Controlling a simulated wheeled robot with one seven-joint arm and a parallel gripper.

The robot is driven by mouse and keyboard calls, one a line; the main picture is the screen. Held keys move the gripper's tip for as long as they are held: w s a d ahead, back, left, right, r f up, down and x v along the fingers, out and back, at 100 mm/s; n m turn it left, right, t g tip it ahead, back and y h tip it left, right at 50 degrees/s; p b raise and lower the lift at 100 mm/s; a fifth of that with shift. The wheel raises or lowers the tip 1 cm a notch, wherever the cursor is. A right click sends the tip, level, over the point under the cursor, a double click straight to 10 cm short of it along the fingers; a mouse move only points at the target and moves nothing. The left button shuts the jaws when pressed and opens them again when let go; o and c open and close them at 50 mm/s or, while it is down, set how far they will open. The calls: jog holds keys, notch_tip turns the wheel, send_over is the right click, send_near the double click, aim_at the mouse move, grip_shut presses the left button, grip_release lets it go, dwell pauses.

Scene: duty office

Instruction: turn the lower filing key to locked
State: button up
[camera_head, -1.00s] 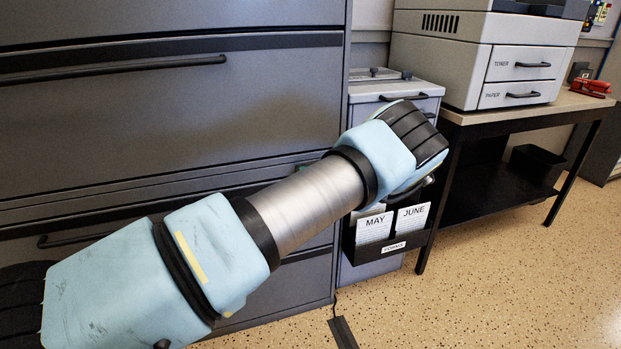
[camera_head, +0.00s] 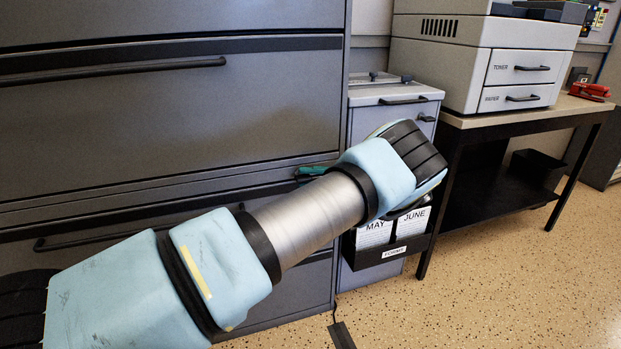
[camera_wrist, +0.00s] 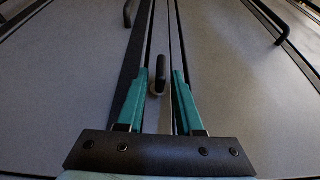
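In the wrist view a small black key (camera_wrist: 160,69) stands out from a round pale base on the grey cabinet front. Its grip lies lengthwise up the picture. My gripper (camera_wrist: 161,74) is open, with one teal finger on each side of the key and visible gaps between. I cannot tell its depth around the key. In the head view my forearm hides this key, and only a teal bit of my gripper (camera_head: 310,172) shows against the wide filing cabinet (camera_head: 150,110).
A second dark knob or key (camera_wrist: 128,13) is at the top of the wrist view. A narrow cabinet (camera_head: 362,122) with a forms holder (camera_head: 385,250) stands right of the wide one. A table (camera_head: 500,117) carries a printer (camera_head: 440,60). Speckled floor lies open at lower right.

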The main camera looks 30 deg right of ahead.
jog(key=shift+o, duration=0.5)
jog(key=b+v, duration=1)
jog(key=b, duration=0.4)
jog(key=shift+s+d, duration=0.3)
